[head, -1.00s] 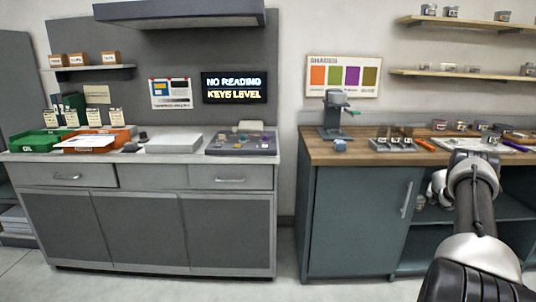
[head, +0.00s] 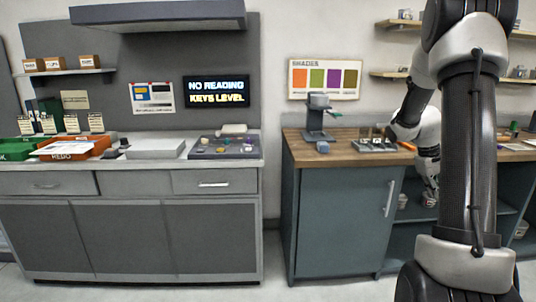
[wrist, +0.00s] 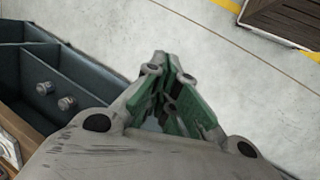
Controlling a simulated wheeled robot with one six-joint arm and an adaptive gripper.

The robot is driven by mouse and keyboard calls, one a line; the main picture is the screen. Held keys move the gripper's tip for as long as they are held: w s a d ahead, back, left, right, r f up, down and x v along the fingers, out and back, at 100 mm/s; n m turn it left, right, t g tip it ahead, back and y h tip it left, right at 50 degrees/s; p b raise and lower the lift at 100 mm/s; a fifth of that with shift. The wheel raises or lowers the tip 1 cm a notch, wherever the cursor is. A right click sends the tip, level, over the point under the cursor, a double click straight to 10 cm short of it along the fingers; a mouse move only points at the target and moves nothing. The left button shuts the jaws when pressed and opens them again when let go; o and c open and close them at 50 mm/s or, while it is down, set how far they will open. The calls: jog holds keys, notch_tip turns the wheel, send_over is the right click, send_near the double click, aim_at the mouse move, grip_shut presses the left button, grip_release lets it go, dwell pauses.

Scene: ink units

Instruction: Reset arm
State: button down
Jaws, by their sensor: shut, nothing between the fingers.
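My gripper (wrist: 165,62) shows in the wrist view with its green-padded fingers together at the tips and nothing between them. It points down over the pale floor, beside the open teal cabinet shelves. In the head view my raised arm fills the right side, and my gripper (head: 430,192) hangs in front of the wooden-topped cabinet, small and partly hidden.
The teal cabinet (head: 340,215) has a wooden top with a grey stand device (head: 318,118) and a tray of small items (head: 374,145). A grey counter (head: 130,225) with red and green trays stands left. In the wrist view, a dark slatted crate (wrist: 290,22) lies on open floor.

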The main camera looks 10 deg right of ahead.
jog(key=s+a+r+t+y, duration=0.1)
jog(key=s+a+r, duration=0.3)
jog(key=a, duration=0.6)
jog(key=s+a+r+t+y, duration=0.1)
jog(key=s+a+r+t, duration=0.2)
jog(key=s+a+r, duration=0.2)
jog(key=s+a+r+t+y, duration=0.1)
jog(key=s+a+r+t, duration=0.1)
jog(key=s+a+r, duration=0.3)
jog(key=s+a, duration=0.4)
jog(key=a, duration=0.6)
jog(key=shift+s+a+r+y, duration=0.25)
jog(key=shift+y, duration=0.15)
jog(key=shift+d, duration=0.1)
